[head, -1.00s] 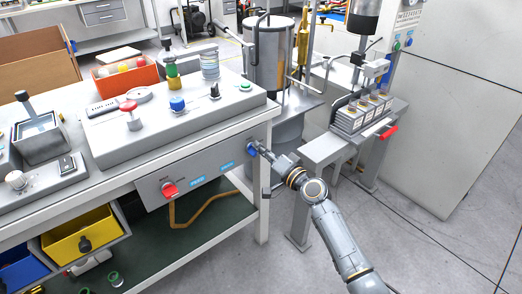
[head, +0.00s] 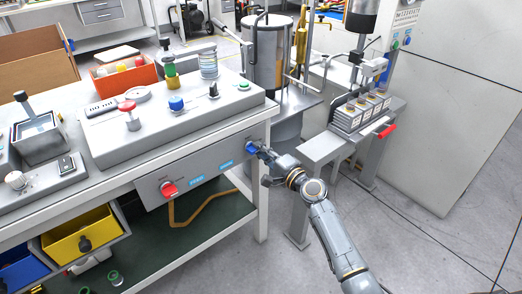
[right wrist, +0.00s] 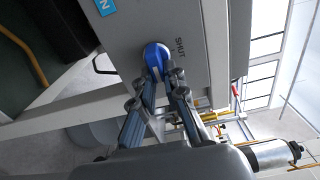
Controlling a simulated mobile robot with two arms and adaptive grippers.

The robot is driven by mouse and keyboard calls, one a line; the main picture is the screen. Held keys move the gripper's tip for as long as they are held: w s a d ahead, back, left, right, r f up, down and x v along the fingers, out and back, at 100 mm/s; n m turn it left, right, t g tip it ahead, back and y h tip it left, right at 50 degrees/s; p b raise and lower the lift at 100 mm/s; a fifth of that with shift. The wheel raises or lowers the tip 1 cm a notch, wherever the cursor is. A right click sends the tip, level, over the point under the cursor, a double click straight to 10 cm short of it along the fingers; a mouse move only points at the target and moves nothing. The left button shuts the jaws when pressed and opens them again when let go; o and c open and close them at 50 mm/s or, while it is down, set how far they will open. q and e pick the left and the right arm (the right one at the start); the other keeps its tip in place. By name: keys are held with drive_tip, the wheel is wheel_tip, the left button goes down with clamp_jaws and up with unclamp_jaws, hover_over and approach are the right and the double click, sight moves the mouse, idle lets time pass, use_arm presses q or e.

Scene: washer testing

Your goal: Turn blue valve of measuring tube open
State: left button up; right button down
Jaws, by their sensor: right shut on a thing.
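The blue valve (head: 251,147) is a small blue knob on the grey front panel below the bench top, near the bench's right corner. In the right wrist view the blue valve (right wrist: 156,58) sits beside the printed word SHUT. My right gripper (head: 262,152) reaches it from the right. In the right wrist view my right gripper (right wrist: 164,78) has its two fingers on either side of the blue knob, shut on it. The fingertips partly cover the knob. My left gripper is not in view.
A red valve (head: 169,188) is on the same panel to the left, with blue labels (head: 196,182) nearby. Below it are a brown hose (head: 205,210) and a yellow bin (head: 82,235). A grey stand with a red handle (head: 386,131) is to the right. The floor in front is clear.

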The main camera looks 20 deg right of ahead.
drive_tip(key=shift+f, duration=0.1)
drive_tip(key=c, duration=1.4)
unclamp_jaws()
drive_tip(key=shift+s, duration=0.1)
drive_tip(key=v, duration=1.1)
drive_tip(key=shift+s+d, duration=0.15)
drive_tip(key=shift+s, duration=0.25)
